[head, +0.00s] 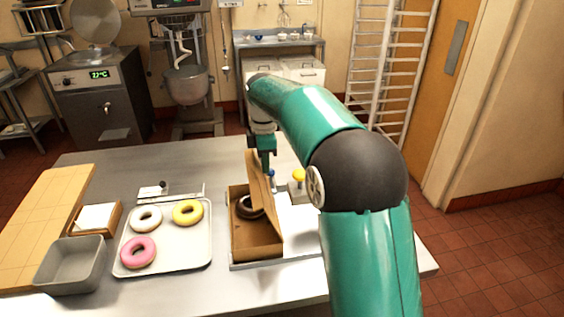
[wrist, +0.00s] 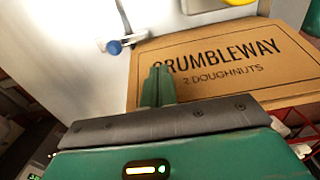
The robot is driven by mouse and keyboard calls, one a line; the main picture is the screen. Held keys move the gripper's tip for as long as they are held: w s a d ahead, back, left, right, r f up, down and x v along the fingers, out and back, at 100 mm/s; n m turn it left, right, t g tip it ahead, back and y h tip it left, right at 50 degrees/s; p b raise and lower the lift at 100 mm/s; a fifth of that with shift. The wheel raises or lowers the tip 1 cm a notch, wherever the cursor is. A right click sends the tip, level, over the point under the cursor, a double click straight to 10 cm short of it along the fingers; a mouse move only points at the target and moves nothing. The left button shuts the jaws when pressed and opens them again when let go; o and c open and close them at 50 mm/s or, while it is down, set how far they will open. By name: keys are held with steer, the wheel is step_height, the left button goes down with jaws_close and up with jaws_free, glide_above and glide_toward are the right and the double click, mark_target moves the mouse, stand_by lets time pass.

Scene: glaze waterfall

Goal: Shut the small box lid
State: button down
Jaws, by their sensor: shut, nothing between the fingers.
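The small cardboard box (head: 255,246) stands on the table with a dark doughnut (head: 250,208) inside. Its lid (head: 259,188) is up, standing steeply along the box's right side. In the wrist view the lid's printed outer face (wrist: 215,65) reads "CRUMBLEWAY 2 DOUGHNUTS". My gripper (head: 267,170) is at the far right side of the raised lid, partly hidden behind it. In the wrist view my gripper's fingers (wrist: 157,80) are together and empty, in front of the printed face. I cannot tell whether they touch it.
Left of the box is a tray (head: 190,258) with pink, white and yellow doughnuts. A grey bin (head: 72,264) and a wooden board (head: 45,215) lie further left. A yellow-topped item (head: 298,175) and a blue-ended item (wrist: 114,47) are close to my gripper.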

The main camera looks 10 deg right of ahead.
steer(key=shift+a, duration=1.4)
steer(key=shift+r, duration=0.1)
steer(key=shift+r, duration=2.95)
